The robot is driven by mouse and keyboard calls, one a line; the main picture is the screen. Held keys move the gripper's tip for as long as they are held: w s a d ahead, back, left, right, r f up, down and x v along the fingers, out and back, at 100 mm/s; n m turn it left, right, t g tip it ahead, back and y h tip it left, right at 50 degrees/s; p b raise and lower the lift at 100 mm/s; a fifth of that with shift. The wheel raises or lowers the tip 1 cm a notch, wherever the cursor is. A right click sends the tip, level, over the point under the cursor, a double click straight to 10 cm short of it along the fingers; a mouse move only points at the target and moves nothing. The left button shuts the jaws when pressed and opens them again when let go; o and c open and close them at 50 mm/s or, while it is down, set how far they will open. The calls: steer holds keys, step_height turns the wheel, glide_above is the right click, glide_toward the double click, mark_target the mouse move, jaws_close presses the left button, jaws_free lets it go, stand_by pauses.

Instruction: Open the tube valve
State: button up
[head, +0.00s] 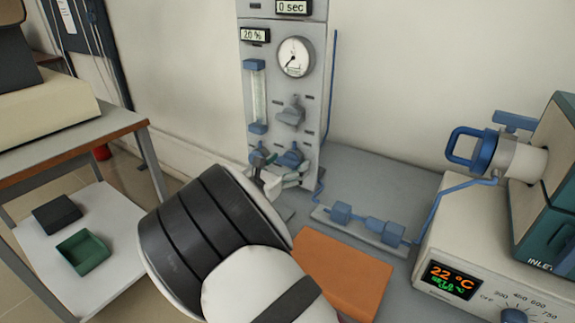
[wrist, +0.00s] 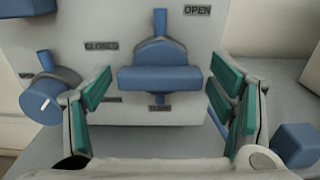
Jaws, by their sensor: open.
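A blue valve (wrist: 160,77) with a wide horizontal handle and a short upright stem sits on the grey panel in the wrist view. A CLOSED label is at its upper left and an OPEN label at its upper right. In the head view the valve (head: 291,156) is low on the panel's right side. My gripper (wrist: 162,100) is open, with one green-padded finger on each side of the handle and gaps between. In the head view my gripper (head: 272,178) is at the panel's foot, partly hidden by my arm.
The panel (head: 315,75) also carries a gauge (head: 294,57), a flow tube and a grey valve (head: 291,112). A blue knob (wrist: 48,97) is left of my fingers. Blue pipe fittings (head: 366,222), an orange mat (head: 345,272) and a furnace (head: 545,190) stand to the right.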

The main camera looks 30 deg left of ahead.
steer(key=c, duration=1.2)
steer(key=shift+o, duration=0.2)
steer(key=shift+m, duration=0.4)
steer(key=m+b, duration=0.3)
steer(key=shift+f+m, duration=0.1)
steer(key=shift+m, duration=0.2)
steer(key=m+b, duration=0.4)
steer(key=shift+a+m, duration=0.1)
steer(key=shift+m, duration=0.2)
steer(key=m+b, duration=0.5)
steer(key=b, duration=0.2)
steer(key=m+b, duration=0.4)
steer(key=b, duration=0.1)
steer(key=shift+b, duration=0.3)
steer(key=shift+r, duration=0.2)
